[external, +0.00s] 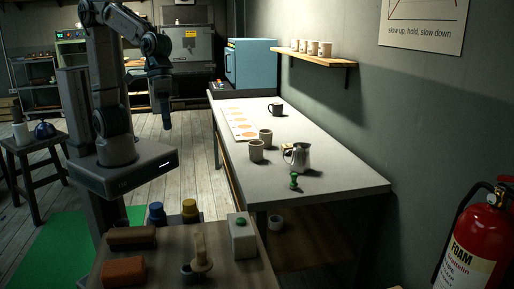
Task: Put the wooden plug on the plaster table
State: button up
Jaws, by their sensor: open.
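A light tan wooden piece (200,251), upright on a round base, stands on the brown wooden bench at the front; it looks like the wooden plug, but its details are small. The long plaster table (335,187) has a pale grey top and runs along the right wall. My gripper (167,122) hangs pointing down in the air, left of the plaster table and well behind and above the front bench. It is open, with nothing seen in it, and apart from the wooden piece.
Beige cups (256,152), a metal pitcher (298,157), a dark mug (275,108) and a green-topped object (293,181) stand on the plaster table. Its near right end is clear. The front bench (230,280) also bears brick-like blocks (123,271), jars and a green-buttoned box (242,238).

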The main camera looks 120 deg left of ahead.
jog(key=s+a+f+m+y, duration=0.1)
jog(key=s+a+m, duration=0.1)
jog(key=s+m, duration=0.3)
jog(key=s+a+m+y, duration=0.1)
jog(key=s+a+m, duration=0.2)
jog(key=s, duration=0.6)
jog(key=shift+s+f+m, duration=0.2)
jog(key=shift+f+m, duration=0.2)
jog(key=shift+m, duration=0.8)
notch_tip(320, 180, up, 10)
jog(key=t+p, duration=0.1)
jog(key=p, duration=0.7)
notch_tip(320, 180, down, 48)
jog(key=g+b, duration=0.3)
jog(key=b, duration=3.9)
jog(key=shift+w+f, duration=0.2)
jog(key=shift+w, duration=0.15)
